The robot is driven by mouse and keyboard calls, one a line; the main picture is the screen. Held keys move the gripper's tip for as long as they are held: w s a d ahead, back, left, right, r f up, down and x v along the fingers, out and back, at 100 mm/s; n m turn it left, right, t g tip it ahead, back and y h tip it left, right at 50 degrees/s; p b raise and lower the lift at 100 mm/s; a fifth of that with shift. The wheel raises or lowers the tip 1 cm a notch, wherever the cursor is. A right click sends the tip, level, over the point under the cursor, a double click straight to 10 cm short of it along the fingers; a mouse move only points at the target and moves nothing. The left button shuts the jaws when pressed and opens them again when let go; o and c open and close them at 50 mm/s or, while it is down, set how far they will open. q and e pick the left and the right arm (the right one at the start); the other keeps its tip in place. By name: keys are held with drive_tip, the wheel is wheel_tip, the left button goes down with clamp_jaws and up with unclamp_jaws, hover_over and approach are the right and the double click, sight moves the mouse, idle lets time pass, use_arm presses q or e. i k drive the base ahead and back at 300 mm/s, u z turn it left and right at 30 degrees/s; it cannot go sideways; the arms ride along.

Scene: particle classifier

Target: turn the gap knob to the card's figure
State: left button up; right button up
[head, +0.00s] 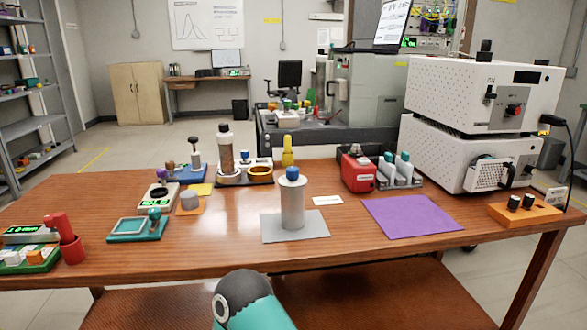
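I cannot tell for certain which part is the gap knob. An orange block (527,212) at the table's right end carries two dark knobs, a left one (514,202) and a right one (528,201). A red knob (513,110) sits on the front of the upper white unit (455,92). A small white card (327,200) lies flat near the middle of the table; its writing is too small to read. Neither gripper shows. A teal and dark part of my own arm is at the bottom edge.
A grey cylinder (292,208) with a blue top stands on a grey mat (270,234). A purple mat (412,216) lies bare to its right. A red box (357,174), a teal tray (133,229) and a red cup (71,249) are around it. The front middle edge is clear.

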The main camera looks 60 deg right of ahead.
sight(292, 171)
drive_tip(key=z, duration=0.1)
drive_tip(key=k, duration=1.45)
drive_tip(key=z, duration=0.45)
drive_tip(key=i, duration=0.95)
